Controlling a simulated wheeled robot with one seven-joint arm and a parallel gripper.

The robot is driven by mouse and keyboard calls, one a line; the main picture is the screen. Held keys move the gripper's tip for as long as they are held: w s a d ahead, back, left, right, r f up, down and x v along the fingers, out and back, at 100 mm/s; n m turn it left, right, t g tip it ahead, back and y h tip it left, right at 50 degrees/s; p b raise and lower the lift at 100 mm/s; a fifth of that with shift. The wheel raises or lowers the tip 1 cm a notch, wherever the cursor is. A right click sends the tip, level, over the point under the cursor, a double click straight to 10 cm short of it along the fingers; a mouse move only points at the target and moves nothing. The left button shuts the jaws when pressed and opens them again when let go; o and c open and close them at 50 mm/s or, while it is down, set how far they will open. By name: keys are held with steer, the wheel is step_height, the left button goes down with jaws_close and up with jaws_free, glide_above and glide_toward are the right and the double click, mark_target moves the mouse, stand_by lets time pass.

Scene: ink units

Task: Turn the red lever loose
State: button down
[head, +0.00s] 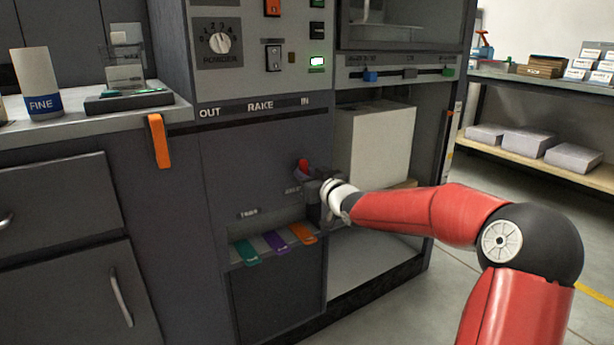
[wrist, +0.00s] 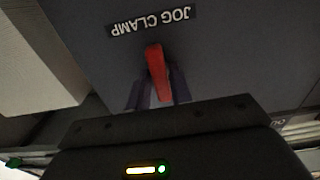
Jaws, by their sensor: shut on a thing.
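The red lever (wrist: 157,72) stands out from the grey panel beside the label "JOG CLAMP" (wrist: 152,22), which appears upside down in the wrist view. My gripper (wrist: 158,98) has its two dark fingers on either side of the lever and is shut on it. In the head view a bit of the red lever (head: 303,167) shows just left of my gripper (head: 311,190), on the front panel below the "RAKE" label. My wrist covers much of the lever there.
Green, purple and orange tabs (head: 274,243) sit in a recess below left. An orange handle (head: 158,141) hangs on the left. An open bay with a pale box (head: 372,147) lies right of the panel. Shelves with boxes (head: 535,143) stand at the far right.

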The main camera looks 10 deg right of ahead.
steer(key=c, duration=1.4)
jaws_free()
steer(key=shift+o, duration=0.2)
steer(key=p+v, duration=0.1)
steer(key=v, duration=0.7)
steer(key=shift+a, duration=0.15)
